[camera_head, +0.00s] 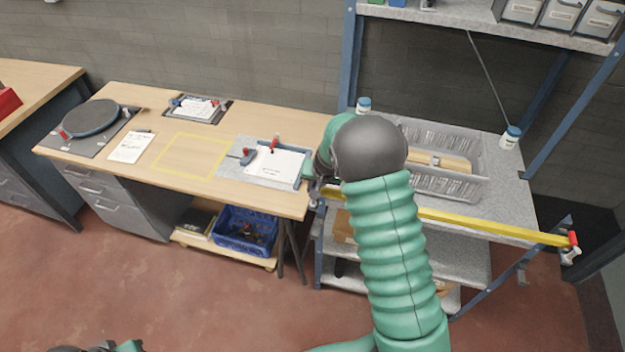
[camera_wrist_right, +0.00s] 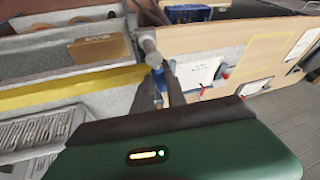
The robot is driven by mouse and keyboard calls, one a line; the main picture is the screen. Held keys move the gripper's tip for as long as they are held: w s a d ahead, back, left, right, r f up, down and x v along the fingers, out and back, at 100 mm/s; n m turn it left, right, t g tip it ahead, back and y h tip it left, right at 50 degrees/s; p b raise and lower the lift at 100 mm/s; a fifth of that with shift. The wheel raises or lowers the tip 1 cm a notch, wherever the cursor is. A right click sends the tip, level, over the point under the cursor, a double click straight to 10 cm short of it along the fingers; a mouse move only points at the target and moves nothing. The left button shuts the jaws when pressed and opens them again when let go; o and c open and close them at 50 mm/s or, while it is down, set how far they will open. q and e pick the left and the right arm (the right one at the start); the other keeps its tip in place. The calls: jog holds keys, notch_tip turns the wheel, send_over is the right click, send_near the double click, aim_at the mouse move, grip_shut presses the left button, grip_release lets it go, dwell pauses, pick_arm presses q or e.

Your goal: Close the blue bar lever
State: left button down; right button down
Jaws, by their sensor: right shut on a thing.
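The long yellow bar (camera_head: 490,226) runs along the front edge of the shelf rack. A red lever (camera_head: 573,240) sits on its right end. The bar also crosses the right wrist view (camera_wrist_right: 75,88). At its other end, in the right wrist view, a grey rounded fitting (camera_wrist_right: 149,46) stands with the blue bar lever (camera_wrist_right: 159,79) just below it. My right gripper (camera_wrist_right: 160,76) has its dark fingers on either side of this blue lever and is shut on it. In the head view my right arm covers most of this end. Only a sliver of my left arm shows, without its fingers.
A grey wire-filled crate (camera_head: 440,190) and white bottles stand on the rack shelf. A blue bin (camera_head: 248,230) sits low under the bench. The floor in front is clear.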

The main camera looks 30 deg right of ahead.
jog(key=shift+s+d+m+h+p, duration=0.1)
jog(key=shift+s+m+h+p, duration=0.2)
jog(key=shift+m+p, duration=0.8)
jog(key=shift+m, duration=0.1)
jog(key=shift+f, duration=0.1)
jog(key=c, duration=1.3)
grip_release()
jog(key=shift+c, duration=0.2)
